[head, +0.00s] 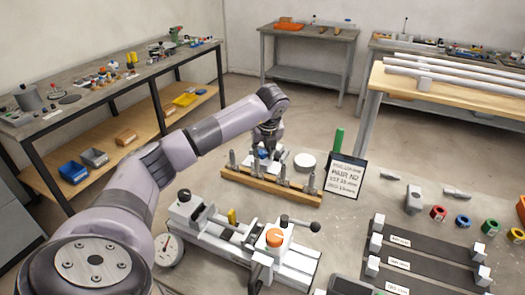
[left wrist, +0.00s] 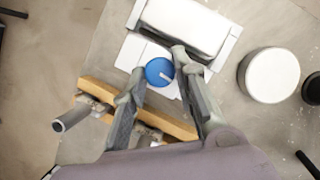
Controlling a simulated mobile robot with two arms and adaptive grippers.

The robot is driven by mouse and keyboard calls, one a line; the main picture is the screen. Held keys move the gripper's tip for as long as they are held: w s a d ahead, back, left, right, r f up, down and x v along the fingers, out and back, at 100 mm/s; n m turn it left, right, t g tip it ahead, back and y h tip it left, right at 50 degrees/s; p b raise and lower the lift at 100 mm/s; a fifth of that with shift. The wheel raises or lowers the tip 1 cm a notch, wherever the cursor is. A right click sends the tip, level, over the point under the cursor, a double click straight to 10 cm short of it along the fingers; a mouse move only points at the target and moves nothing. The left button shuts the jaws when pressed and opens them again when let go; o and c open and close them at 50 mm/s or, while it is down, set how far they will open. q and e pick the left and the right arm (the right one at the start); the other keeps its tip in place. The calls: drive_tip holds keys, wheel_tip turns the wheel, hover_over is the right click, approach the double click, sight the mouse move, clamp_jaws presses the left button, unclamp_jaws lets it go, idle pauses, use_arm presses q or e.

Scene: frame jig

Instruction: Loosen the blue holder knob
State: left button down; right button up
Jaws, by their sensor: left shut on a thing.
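The blue holder knob (left wrist: 159,71) is a round blue disc with a pale mark, on a white holder (left wrist: 128,52) in the left wrist view. My left gripper (left wrist: 158,66) has one finger on each side of the knob and is shut on it. In the head view my left gripper (head: 265,150) reaches down at the far side of the table, behind a wooden rack. Blue of the holder (head: 261,154) shows there, and the fingers hide part of it. My right gripper does not show.
The wooden rack (head: 250,184) with upright metal pins stands just in front of the holder. A white round piece (head: 304,162) and a sign (head: 344,178) are to its right. A white jig with an orange knob (head: 274,238) and a dial gauge (head: 169,250) stand nearer.

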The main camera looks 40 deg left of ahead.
use_arm(q)
drive_tip(key=shift+w+r, duration=0.1)
drive_tip(key=shift+r, duration=0.05)
idle(0.3)
drive_tip(key=c, duration=1.6)
unclamp_jaws()
drive_tip(key=v, duration=1.2)
drive_tip(key=shift+d, duration=0.1)
